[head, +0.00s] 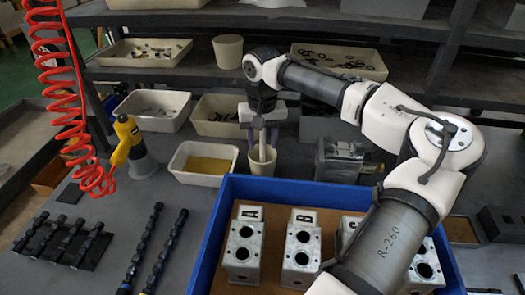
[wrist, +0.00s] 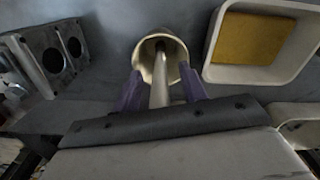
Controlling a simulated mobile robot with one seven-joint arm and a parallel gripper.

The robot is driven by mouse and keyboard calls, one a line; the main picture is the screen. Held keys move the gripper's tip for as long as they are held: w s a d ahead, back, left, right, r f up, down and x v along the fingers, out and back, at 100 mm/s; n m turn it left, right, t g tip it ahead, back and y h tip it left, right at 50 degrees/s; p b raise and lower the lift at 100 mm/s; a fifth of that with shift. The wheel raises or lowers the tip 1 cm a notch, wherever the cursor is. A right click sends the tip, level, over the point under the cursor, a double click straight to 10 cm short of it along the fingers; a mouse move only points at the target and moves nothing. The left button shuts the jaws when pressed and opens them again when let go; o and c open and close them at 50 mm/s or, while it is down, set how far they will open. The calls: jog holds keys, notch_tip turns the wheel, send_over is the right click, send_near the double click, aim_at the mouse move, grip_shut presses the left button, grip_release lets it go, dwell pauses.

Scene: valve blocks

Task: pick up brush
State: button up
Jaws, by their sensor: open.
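The brush (head: 262,151) stands in a cream cup (head: 256,170) behind the blue tray, with only its pale handle showing above the rim. In the wrist view the handle (wrist: 160,88) runs down into the cup (wrist: 148,52), and its lower end is hidden inside. My gripper (head: 261,135) is over the cup, pointing down. In the wrist view the purple fingers of my gripper (wrist: 161,72) are open, one on each side of the handle, with a gap on both sides.
A cream tray with a yellow sponge-like pad (head: 206,164) stands left of the cup. The blue tray (head: 225,187) with metal valve blocks (head: 244,235) is in front. A metal block (head: 340,160) stands to the right. A yellow tool (head: 127,138) and red coiled hose (head: 60,90) are at left.

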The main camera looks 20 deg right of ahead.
jog(key=shift+c, duration=0.4)
grip_shut()
